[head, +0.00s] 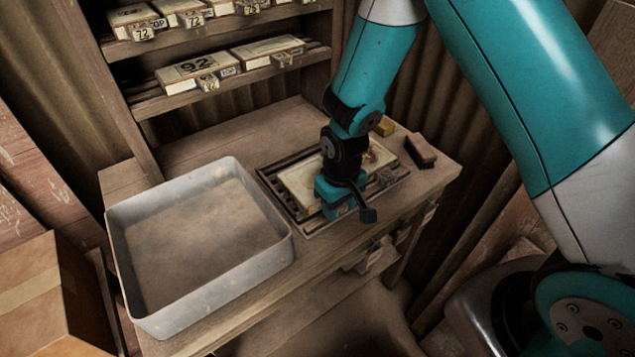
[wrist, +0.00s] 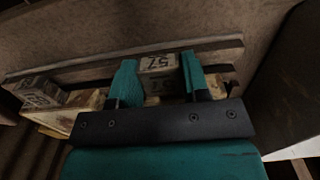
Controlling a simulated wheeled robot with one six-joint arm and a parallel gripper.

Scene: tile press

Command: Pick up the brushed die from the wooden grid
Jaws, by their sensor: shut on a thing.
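My gripper (head: 340,205) is low at the front edge of the wooden grid (head: 272,192). In the wrist view, the two teal fingers of my gripper (wrist: 158,80) are shut on a small pale die (wrist: 158,64) with dark printed characters. I take it for the brushed die, but its finish is too dark to tell. In the head view it is hidden by my gripper. A second marked die (wrist: 40,92) lies to the left in the wrist view. It also shows at the grid's right side in the head view (head: 387,178).
A pale slab (head: 298,186) lies in the grid. A grey metal tray (head: 140,318) stands left of it on the workbench (head: 215,141). A yellow block (head: 385,126) and a dark brick (head: 421,151) sit behind and to the right. Shelves (head: 150,105) with boxes rise at the back.

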